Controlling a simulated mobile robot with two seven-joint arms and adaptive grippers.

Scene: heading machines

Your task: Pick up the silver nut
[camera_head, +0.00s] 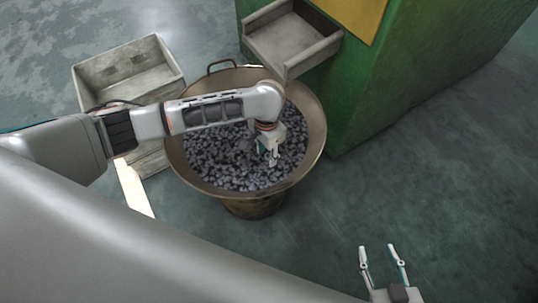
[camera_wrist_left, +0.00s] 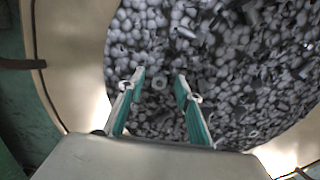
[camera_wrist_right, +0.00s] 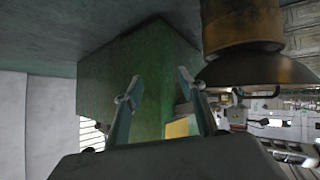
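Many small grey-silver nuts (camera_head: 215,160) fill a wide brass-coloured pan. In the left wrist view a ring-shaped silver nut (camera_wrist_left: 159,84) lies among the others, seen between the two fingers. My left gripper (camera_head: 271,158) points down over the right part of the pile; it also shows in the left wrist view (camera_wrist_left: 160,75). Its fingers are apart with nothing held, and I cannot tell whether the tips touch the pile. My left forearm hides part of the pan. My right gripper (camera_head: 380,247) is open and empty, away from the pan at the lower right.
The pan (camera_head: 314,130) has a raised rim and a handle. A grey crate (camera_head: 128,68) stands to its left. A green machine (camera_head: 400,75) with a grey chute tray (camera_head: 290,42) stands behind and right, the tray reaching over the pan's far edge. The floor at right is clear.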

